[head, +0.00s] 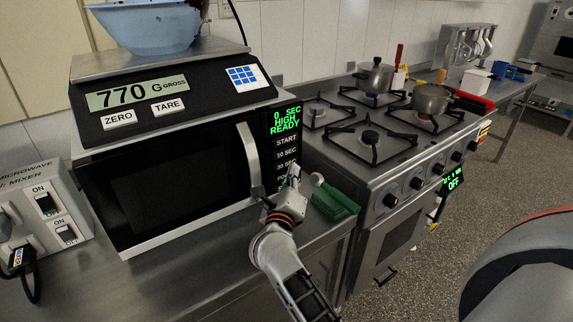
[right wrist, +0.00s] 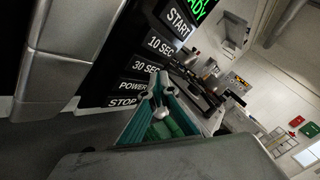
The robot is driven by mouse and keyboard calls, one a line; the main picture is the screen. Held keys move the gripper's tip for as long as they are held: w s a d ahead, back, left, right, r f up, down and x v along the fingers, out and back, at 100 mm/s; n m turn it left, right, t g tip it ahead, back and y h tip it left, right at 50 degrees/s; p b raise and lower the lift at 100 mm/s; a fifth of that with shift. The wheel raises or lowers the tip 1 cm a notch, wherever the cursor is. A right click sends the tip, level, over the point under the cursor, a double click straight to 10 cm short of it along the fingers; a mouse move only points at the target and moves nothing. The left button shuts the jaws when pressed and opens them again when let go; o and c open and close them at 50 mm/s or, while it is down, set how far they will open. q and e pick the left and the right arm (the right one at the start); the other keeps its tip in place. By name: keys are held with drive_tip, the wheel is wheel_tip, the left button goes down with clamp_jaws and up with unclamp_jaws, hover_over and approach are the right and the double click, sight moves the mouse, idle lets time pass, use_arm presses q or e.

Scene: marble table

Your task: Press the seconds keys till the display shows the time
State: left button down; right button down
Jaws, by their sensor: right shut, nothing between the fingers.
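The microwave (head: 160,195) stands on the counter with its door shut. Its green display (head: 285,119) reads 0 SEC, HIGH, READY. Below it are the START key (head: 286,141), the 10 SEC key (head: 286,154) and the 30 SEC key (head: 285,166). The 10 SEC key (right wrist: 160,46) and 30 SEC key (right wrist: 145,67) also show in the right wrist view, above POWER (right wrist: 132,86) and STOP (right wrist: 122,102). My right gripper (head: 292,178) is shut and empty, in front of the lower keys. I cannot tell whether it touches the panel. My left gripper is not in view.
A scale (head: 170,98) reading 770 G sits on the microwave, bearing a blue bowl (head: 150,28). The door handle (head: 249,158) is just left of the keys. A green object (head: 335,201) lies right of my gripper. A stove (head: 370,155) with pots stands beyond. Switches (head: 48,205) are at left.

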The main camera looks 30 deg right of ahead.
drive_tip(key=shift+w, duration=0.15)
idle(0.8)
drive_tip(key=shift+w, duration=0.3)
drive_tip(key=shift+w, duration=0.35)
idle(0.6)
drive_tip(key=shift+s, duration=0.15)
drive_tip(key=shift+s+r+p, duration=0.1)
drive_tip(key=shift+s+p, duration=0.35)
drive_tip(key=shift+p, duration=0.05)
drive_tip(key=shift+s, duration=0.2)
